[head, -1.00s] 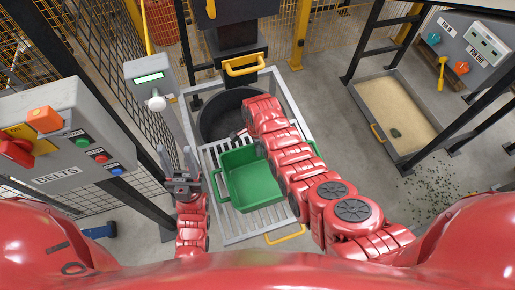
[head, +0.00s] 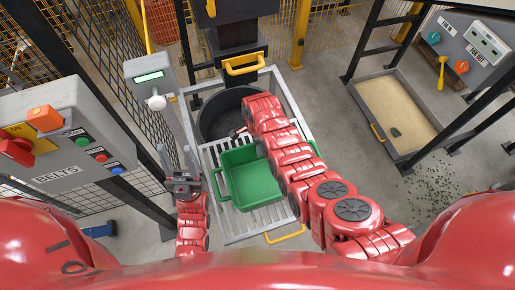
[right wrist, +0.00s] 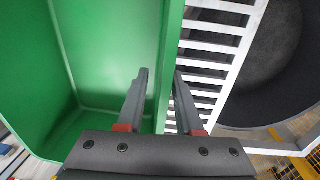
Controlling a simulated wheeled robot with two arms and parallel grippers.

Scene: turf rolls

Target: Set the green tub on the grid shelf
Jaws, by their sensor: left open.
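The green tub (head: 252,181) is upright at the centre of the head view, over the pale slatted grid shelf (head: 224,221). I cannot tell whether its bottom touches the slats. In the right wrist view the tub (right wrist: 110,45) fills the left side, with slats (right wrist: 209,45) to its right. My right gripper (right wrist: 162,72) has one finger inside and one outside the tub's wall, and looks shut on it. In the head view my right arm hides the tub's right side. My left gripper (head: 180,165) is open and empty, left of the shelf.
A black round drum (head: 212,125) stands behind the tub. Yellow handles are at the back (head: 244,65) and front (head: 286,235) of the frame. A grey belt control box (head: 65,150) is on the left. A sand tray (head: 398,110) lies on the right.

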